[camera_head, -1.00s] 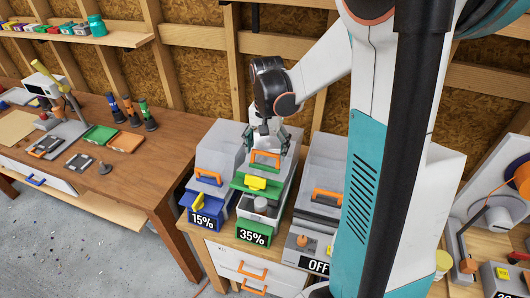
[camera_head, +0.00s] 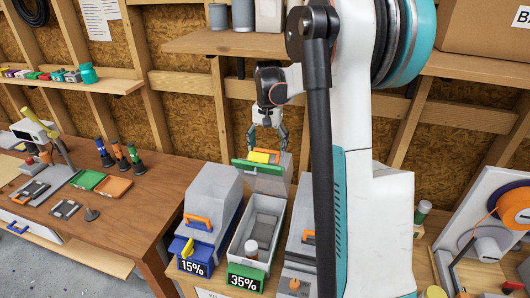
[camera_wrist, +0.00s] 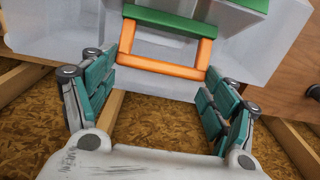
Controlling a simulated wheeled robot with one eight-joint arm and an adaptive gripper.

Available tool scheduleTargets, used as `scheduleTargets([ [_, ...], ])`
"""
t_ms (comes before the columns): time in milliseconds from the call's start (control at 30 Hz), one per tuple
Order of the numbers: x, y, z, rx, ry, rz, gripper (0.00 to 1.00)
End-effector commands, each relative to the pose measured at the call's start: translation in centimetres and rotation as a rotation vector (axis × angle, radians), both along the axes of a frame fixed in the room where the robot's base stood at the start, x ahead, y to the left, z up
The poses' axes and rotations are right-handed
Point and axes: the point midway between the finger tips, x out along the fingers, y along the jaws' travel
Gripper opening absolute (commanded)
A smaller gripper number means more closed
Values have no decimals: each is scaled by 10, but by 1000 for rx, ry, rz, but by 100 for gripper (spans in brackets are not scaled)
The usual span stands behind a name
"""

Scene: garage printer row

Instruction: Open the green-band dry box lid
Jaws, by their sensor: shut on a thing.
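The green-band dry box (camera_head: 236,246) is the middle box, marked 35%. Its lid (camera_head: 268,182) stands raised and tilted up at the back, so the inside of the box shows. The lid carries a green band (camera_head: 257,168), a yellow latch (camera_head: 259,157) and an orange handle (camera_head: 270,153). My gripper (camera_head: 267,143) is at the top of the lid, shut on the orange handle. In the wrist view the handle (camera_wrist: 168,67) lies between the teal fingers of my gripper (camera_wrist: 163,64), with the green band (camera_wrist: 175,22) beyond it.
A white-capped jar (camera_head: 251,249) stands in the open box. The closed blue 15% box (camera_head: 212,205) is close on the left; a grey box (camera_head: 303,215) is close on the right, partly hidden by my arm. A shelf (camera_head: 225,42) runs above and behind the gripper.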

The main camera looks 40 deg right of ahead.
Motion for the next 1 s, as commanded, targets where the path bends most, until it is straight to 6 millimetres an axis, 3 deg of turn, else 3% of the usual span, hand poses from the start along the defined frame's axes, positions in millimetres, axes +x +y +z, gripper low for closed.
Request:
scheduleTargets([
  [433,2,-4,-1,-2,0,-1,36],
  [467,2,-4,-1,-2,0,-1,83],
  [533,2,-3,0,-2,0,-1,99],
  [1000,1,-1,0,1,1,0,99],
])
